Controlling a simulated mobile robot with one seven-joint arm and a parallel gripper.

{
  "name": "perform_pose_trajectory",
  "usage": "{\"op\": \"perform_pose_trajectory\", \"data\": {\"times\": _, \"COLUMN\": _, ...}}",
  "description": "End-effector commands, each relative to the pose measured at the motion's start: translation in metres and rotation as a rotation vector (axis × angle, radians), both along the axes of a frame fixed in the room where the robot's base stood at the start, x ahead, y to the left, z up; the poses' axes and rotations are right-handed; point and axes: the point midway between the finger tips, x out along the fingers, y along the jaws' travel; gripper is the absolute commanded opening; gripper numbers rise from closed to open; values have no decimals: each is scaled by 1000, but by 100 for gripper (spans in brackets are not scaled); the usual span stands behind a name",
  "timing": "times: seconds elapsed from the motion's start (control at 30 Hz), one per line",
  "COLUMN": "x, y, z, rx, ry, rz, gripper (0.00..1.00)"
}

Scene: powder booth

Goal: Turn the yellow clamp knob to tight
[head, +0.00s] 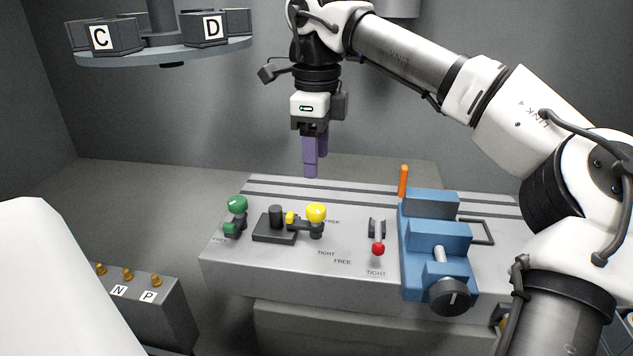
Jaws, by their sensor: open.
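The yellow clamp knob (316,212) is a round ball on a short dark arm beside a black clamp block (275,230) on the grey bench (235,262). The word FREE is printed just right of the knob, and TIGHT is printed in front of it, nearer the bench's front edge. The knob sits by the FREE label. My gripper (316,172) has purple fingers pointing down. It is open and empty, above the back part of the bench, higher than the knob and apart from it.
A green knob (238,204) stands left of the clamp. A red-tipped lever (378,248) stands to its right. A blue vise (437,240) and an orange upright rod (403,181) are further right. A carousel with boxes C and D (205,28) hangs at upper left.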

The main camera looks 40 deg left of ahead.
Motion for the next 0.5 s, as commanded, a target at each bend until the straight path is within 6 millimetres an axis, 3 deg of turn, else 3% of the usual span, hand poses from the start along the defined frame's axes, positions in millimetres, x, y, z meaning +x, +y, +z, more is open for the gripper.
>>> {"op": "perform_pose_trajectory", "data": {"times": 0.2, "x": 0, "y": 0, "z": 30, "rx": 0, "ry": 1, "rz": -1, "gripper": 56}}
{"op": "perform_pose_trajectory", "data": {"times": 0.5, "x": 0, "y": 0, "z": 37, "rx": -1, "ry": 2, "rz": 1, "gripper": 56}}
